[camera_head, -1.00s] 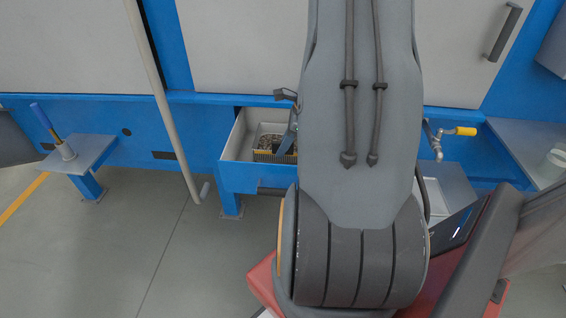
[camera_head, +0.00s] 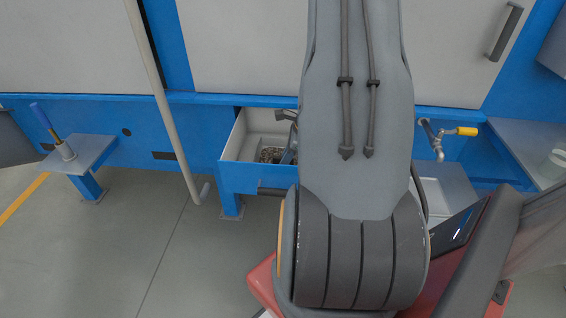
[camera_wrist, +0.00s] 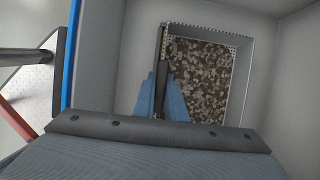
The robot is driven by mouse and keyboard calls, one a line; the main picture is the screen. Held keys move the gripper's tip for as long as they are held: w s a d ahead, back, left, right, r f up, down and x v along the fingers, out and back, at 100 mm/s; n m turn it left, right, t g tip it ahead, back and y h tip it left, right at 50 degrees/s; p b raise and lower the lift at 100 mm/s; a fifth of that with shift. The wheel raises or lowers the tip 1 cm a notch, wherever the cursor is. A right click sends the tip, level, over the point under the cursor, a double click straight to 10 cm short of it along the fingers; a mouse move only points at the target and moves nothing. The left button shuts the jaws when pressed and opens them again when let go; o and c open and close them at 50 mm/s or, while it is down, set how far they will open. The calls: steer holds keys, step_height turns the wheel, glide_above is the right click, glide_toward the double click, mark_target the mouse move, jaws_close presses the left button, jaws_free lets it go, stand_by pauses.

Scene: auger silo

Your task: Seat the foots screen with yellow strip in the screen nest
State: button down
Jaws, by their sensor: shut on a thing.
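The foots screen (camera_wrist: 244,75) is a rectangular mesh-rimmed tray with brown and grey lumpy foots (camera_wrist: 205,80) in it. My gripper (camera_wrist: 161,82) has its blue fingers at the screen's left edge in the wrist view, shut on a dark upright part there. The screen is inside an open pale-lined drawer (camera_head: 239,136) with a blue front; whether it touches the floor cannot be told. In the head view my arm hides the drawer's right part and most of the gripper.
A slanting grey pole (camera_head: 165,100) stands left of the drawer. A small stand (camera_head: 88,152) holding a blue-handled tool (camera_head: 46,121) is at far left. A yellow-handled tap (camera_head: 465,131) and a metal box (camera_head: 447,188) are to the right. Bare drawer floor shows left of the screen.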

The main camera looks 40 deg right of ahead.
steer(key=c, duration=1.8)
jaws_free()
steer(key=shift+f, duration=0.1)
steer(key=v, duration=0.8)
steer(key=shift+s+f, duration=0.1)
